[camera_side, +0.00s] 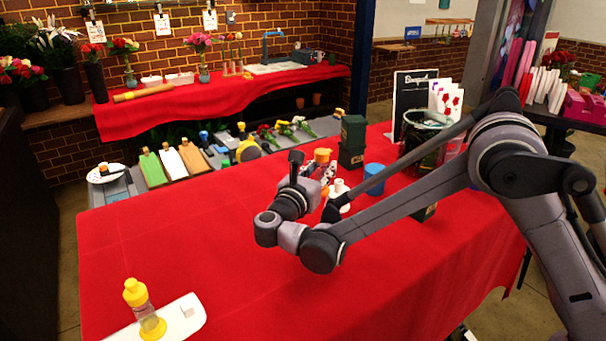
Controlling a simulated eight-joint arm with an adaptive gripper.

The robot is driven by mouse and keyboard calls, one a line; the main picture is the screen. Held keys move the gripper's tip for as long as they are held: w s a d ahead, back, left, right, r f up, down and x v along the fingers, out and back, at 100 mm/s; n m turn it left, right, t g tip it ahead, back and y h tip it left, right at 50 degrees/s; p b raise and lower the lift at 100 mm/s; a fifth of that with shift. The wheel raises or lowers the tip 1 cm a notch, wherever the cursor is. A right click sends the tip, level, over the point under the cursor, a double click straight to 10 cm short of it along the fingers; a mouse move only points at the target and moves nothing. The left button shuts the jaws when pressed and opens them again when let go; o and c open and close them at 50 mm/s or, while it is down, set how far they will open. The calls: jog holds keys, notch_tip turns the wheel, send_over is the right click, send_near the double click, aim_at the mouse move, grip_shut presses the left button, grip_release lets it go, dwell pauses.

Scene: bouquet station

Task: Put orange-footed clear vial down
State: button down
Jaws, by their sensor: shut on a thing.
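My gripper (322,176) is over the red-covered table, partly hidden by my own wrist. It is shut on what looks like the orange-footed clear vial. An orange top (322,155) shows above the fingers and an orange patch (330,212) shows below them; the clear middle is mostly hidden. I cannot tell whether its foot touches the table. A similar clear vial with a yellow cap and yellow foot (146,310) stands upright on a white tray (191,322) at the front left.
A small white object (339,188) is right beside my gripper. Behind it are a dark green box (352,142) and a blue cup (374,178). A dark glass container (424,140) and a black sign stand farther right. The red table's left and middle (190,225) are clear.

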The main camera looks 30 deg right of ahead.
jog(key=s+d+r, duration=0.2)
jog(key=d+r, duration=0.2)
jog(key=d, duration=0.2)
notch_tip(320, 180, up, 11)
jog(key=w+d+n+t+y, duration=0.1)
jog(key=w+d, duration=0.1)
jog(key=d, duration=1.4)
jog(key=w+d+n+t+y, duration=0.1)
jog(key=w+d+t, duration=0.1)
jog(key=d, duration=1.4)
jog(key=s+d+n+t+y, duration=0.2)
jog(key=s+d, duration=1.5)
jog(key=d, duration=0.4)
jog(key=shift+w+a+f, duration=0.1)
jog(key=shift+w+f, duration=0.05)
jog(key=shift+f, duration=3.4)
jog(key=shift+w+a+f, duration=0.1)
jog(key=shift+w+f, duration=0.05)
jog(key=shift+f, duration=3.4)
jog(key=shift+w+a+f, duration=0.1)
jog(key=shift+w+f, duration=0.05)
jog(key=shift+f, duration=3.4)
jog(key=shift+f, duration=0.15)
